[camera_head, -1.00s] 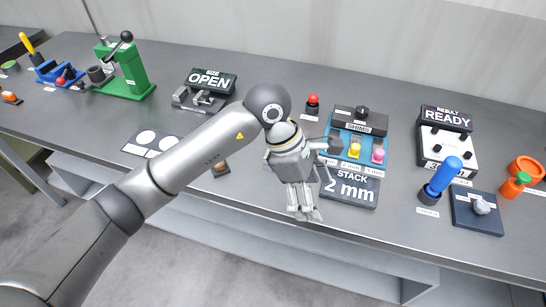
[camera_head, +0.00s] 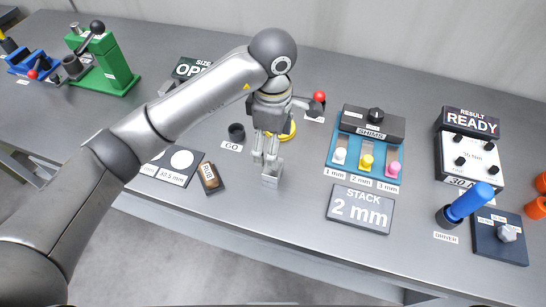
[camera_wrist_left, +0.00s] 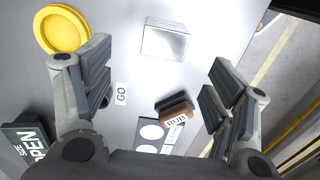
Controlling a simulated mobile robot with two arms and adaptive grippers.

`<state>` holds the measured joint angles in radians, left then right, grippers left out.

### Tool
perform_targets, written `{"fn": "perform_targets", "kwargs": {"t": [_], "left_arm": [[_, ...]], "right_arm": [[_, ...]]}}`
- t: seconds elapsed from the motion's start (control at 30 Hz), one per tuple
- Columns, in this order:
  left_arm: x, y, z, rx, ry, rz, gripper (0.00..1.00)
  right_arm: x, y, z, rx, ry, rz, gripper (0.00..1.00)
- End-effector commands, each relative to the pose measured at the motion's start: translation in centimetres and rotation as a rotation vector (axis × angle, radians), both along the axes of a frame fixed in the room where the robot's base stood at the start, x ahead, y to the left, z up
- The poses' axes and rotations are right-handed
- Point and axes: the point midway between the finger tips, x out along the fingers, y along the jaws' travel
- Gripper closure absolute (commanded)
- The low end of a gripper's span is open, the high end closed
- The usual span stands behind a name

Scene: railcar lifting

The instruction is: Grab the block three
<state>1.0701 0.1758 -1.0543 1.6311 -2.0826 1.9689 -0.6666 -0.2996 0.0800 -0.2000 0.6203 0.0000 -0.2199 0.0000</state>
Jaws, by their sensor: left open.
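A small shiny metal block (camera_head: 271,176) sits on the grey table; in the left wrist view it is the bright square block (camera_wrist_left: 165,42). No number is readable on it, so I cannot tell whether it is block three. My left gripper (camera_head: 266,158) points down at the block in the head view, its fingertips just above or beside it. In the left wrist view the fingers of my left gripper (camera_wrist_left: 160,78) are spread wide and empty, with the block ahead between their lines. My right gripper is not in view.
A brown RUB block (camera_head: 209,178) and a white-circle card (camera_head: 172,166) lie left of the metal block. A yellow dish (camera_wrist_left: 62,29) stands behind it. The shim rack (camera_head: 368,140), STACK sign (camera_head: 360,209) and blue driver (camera_head: 468,203) are to the right.

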Motion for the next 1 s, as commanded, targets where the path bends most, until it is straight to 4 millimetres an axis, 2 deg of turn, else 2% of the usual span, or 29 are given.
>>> {"fn": "perform_targets", "kwargs": {"t": [0.2, 0.47, 0.63, 0.73, 0.83, 1.0], "left_arm": [[-0.1, 0.0, -3.4, 0.000, 0.006, 0.002, 0.21], [-0.1, 0.0, -5.5, 0.001, 0.005, 0.002, 0.21], [-0.1, 0.0, -7.6, 0.001, 0.008, 0.002, 0.21], [0.0, 0.0, -9.1, 0.000, 0.005, 0.001, 0.21], [0.0, 0.0, -10.0, 0.000, 0.004, 0.001, 0.21], [0.1, 0.0, -10.2, 0.000, 0.000, -0.001, 0.21]], "right_arm": [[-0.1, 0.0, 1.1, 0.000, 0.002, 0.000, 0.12], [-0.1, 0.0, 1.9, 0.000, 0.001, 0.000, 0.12], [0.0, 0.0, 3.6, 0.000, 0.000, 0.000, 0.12], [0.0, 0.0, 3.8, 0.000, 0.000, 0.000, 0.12], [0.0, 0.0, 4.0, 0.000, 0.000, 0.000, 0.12], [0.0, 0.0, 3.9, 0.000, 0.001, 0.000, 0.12]]}}
